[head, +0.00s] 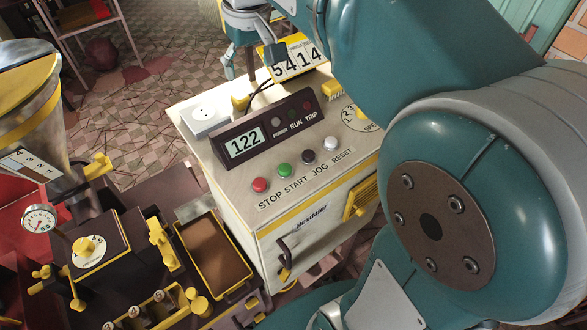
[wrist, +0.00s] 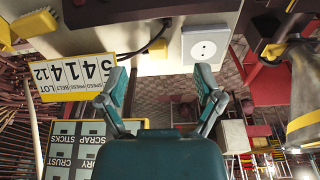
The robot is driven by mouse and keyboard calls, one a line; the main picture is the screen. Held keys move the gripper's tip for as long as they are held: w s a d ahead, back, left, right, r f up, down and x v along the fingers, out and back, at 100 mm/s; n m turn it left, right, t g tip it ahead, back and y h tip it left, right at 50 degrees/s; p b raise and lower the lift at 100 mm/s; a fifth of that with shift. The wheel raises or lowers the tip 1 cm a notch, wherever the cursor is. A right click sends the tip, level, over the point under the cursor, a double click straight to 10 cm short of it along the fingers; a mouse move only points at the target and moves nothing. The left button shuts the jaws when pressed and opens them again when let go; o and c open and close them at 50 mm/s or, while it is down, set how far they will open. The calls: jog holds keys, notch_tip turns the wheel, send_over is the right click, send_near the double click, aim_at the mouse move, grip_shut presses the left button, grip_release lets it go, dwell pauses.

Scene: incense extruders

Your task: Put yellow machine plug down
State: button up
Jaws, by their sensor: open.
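The yellow plug (head: 240,103) is on the back edge area of the cream cabinet top (head: 190,98), with a black cable running from it. It also shows in the wrist view (wrist: 158,48), straight ahead of my gripper. The white socket block (head: 203,117) is beside the plug, to its left in the head view; in the wrist view the socket (wrist: 204,46) is to the plug's right. My gripper (wrist: 161,84) is open and empty, its fingers spread wide and apart from the plug. In the head view it is partly hidden beyond the cabinet's back edge.
A yellow number board (head: 297,60) stands close to my gripper. The cabinet carries a display box (head: 245,143) and several coloured buttons. A dark extruder with yellow knobs (head: 105,245) and a brown tray (head: 215,255) are at left. Open tiled floor lies behind the cabinet.

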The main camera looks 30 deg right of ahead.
jog(key=s+f+t, duration=0.1)
jog(key=s+f, duration=0.2)
jog(key=s, duration=0.2)
jog(key=s+f+m+t, duration=0.1)
jog(key=s+f, duration=0.3)
jog(key=s, duration=0.2)
jog(key=s+f+t, duration=0.1)
jog(key=s+f, duration=0.2)
jog(key=s, duration=0.3)
jog(key=shift+s+f+t, duration=0.25)
jog(key=shift+f+t, duration=0.05)
